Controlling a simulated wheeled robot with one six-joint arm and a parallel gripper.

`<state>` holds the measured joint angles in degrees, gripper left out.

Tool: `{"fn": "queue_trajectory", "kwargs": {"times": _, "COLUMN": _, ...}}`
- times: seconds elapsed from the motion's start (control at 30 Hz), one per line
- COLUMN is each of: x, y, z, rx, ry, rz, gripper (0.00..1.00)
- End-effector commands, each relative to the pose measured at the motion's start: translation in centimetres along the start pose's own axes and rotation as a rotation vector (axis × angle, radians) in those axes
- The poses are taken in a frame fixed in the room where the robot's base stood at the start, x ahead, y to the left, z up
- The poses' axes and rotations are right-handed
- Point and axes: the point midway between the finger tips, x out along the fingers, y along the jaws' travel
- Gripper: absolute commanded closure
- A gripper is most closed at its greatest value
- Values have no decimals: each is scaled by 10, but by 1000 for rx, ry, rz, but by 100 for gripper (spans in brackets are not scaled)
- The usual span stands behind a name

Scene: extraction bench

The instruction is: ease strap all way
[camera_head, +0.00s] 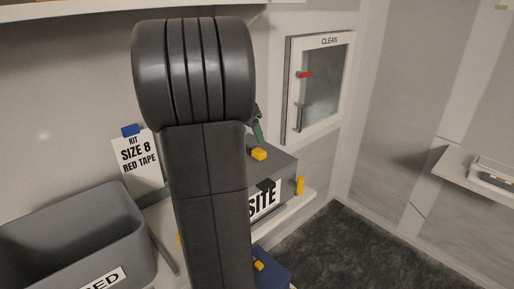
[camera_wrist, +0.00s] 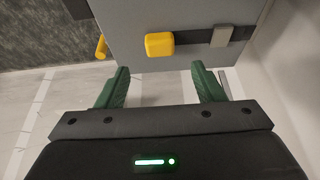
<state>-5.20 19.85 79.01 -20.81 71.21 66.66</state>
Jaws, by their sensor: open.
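A grey case (camera_head: 283,168) marked "SITE" sits on a white ledge, partly hidden behind my arm. In the wrist view the case (camera_wrist: 180,14) has a dark strap (camera_wrist: 190,41) across it, with a yellow block (camera_wrist: 159,44) on the strap and a metal buckle (camera_wrist: 219,37) to its right. The yellow block also shows in the head view (camera_head: 259,154). My gripper (camera_wrist: 160,86) has green fingers, open and empty. In the wrist view the block lies beyond the fingertips and between their lines, apart from both. In the head view only one finger shows, above the case.
A grey bin (camera_head: 75,225) is at lower left, near a "SIZE 8 RED TAPE" card (camera_head: 140,160). A blue box (camera_head: 272,266) is below the ledge. A "CLEAN" cabinet (camera_head: 318,88) hangs behind. Dark floor at right is clear.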

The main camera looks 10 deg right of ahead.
Motion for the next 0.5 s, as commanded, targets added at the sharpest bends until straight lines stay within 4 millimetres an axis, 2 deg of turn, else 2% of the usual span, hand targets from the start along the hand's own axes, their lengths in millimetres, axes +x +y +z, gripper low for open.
{"fn": "queue_trajectory", "kwargs": {"times": 0.1, "x": 26, "y": 1, "z": 0, "rx": -1, "ry": -2, "rz": 5, "gripper": 38}}
{"fn": "queue_trajectory", "kwargs": {"times": 0.23, "x": 51, "y": 1, "z": 0, "rx": -1, "ry": -2, "rz": 5, "gripper": 38}}
{"fn": "queue_trajectory", "kwargs": {"times": 0.4, "x": 73, "y": 0, "z": 0, "rx": -2, "ry": -1, "rz": 2, "gripper": 38}}
{"fn": "queue_trajectory", "kwargs": {"times": 0.5, "x": 79, "y": 0, "z": 0, "rx": -1, "ry": 0, "rz": 0, "gripper": 38}}
